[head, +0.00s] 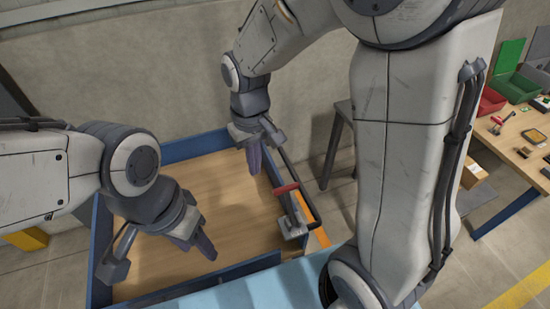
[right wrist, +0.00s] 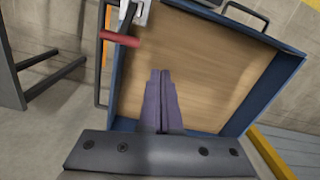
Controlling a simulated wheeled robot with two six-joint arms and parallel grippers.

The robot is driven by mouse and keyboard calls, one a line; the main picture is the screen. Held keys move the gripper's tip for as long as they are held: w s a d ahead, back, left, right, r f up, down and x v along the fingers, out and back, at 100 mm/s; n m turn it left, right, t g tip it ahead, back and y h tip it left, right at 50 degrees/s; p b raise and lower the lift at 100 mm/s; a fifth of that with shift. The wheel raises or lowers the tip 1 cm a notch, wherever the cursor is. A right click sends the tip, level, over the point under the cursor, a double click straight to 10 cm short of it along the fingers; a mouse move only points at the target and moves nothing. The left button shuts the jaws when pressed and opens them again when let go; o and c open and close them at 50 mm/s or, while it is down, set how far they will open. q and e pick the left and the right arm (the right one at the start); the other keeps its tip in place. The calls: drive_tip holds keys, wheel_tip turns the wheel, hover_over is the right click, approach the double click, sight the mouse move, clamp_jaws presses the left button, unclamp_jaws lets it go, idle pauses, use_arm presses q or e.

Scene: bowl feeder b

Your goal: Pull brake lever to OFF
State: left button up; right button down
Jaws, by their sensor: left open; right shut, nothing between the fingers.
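The brake lever has a red grip (head: 286,188) and a grey metal mount (head: 292,224) on the right edge of a blue-framed tray with a wooden floor. In the right wrist view the red grip (right wrist: 120,38) lies at upper left, beside the tray wall. My right gripper (head: 254,170) is shut and empty, pointing down above the tray's far right part. It is apart from the red grip, to its upper left in the head view. Its closed fingers (right wrist: 160,72) show in the right wrist view. My left gripper (head: 208,252) is open over the tray's near part.
The blue tray rim (head: 190,146) surrounds a bare wooden floor (head: 165,262). A dark bar handle (head: 312,208) runs along its right side. A grey stool (head: 340,140) stands behind. A workbench (head: 515,165) with green and red bins is at right.

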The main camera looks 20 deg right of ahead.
sight(289, 205)
drive_tip(key=w+d+f+m+p, duration=0.1)
drive_tip(key=w+d+f+m, duration=0.1)
drive_tip(key=w+d, duration=0.4)
drive_tip(key=shift+w+d+f, duration=0.15)
drive_tip(key=shift+d+f, duration=0.1)
drive_tip(key=shift+d, duration=0.15)
drive_tip(key=shift+f, duration=0.1)
drive_tip(key=s+f+p, duration=0.3)
drive_tip(key=s+f, duration=0.1)
drive_tip(key=f, duration=0.4)
drive_tip(key=shift+s, duration=0.25)
drive_tip(key=shift+f, duration=0.1)
